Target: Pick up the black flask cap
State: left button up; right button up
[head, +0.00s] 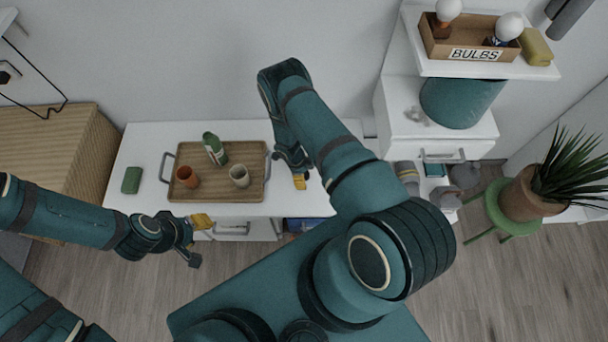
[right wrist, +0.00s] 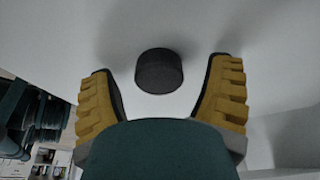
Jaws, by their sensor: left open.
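The black flask cap (right wrist: 159,71) is a short dark cylinder on a white surface in the right wrist view. It lies ahead of my right gripper (right wrist: 165,92), roughly centred between the spread yellow fingers, with clear gaps on both sides. I cannot tell how far it is from the fingertips in depth. In the head view my right gripper (head: 299,178) is over the right part of the white desk, and the cap is not visible there. My left gripper (head: 198,240) is open and empty in front of the desk's front edge.
A wooden tray (head: 215,197) on the desk (head: 140,150) holds a green bottle (head: 214,149), an orange cup (head: 187,177) and a beige cup (head: 239,176). A green block (head: 131,180) lies left of it. A white drawer unit (head: 400,115) stands at right.

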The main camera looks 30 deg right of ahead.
jog(key=c, duration=0.8)
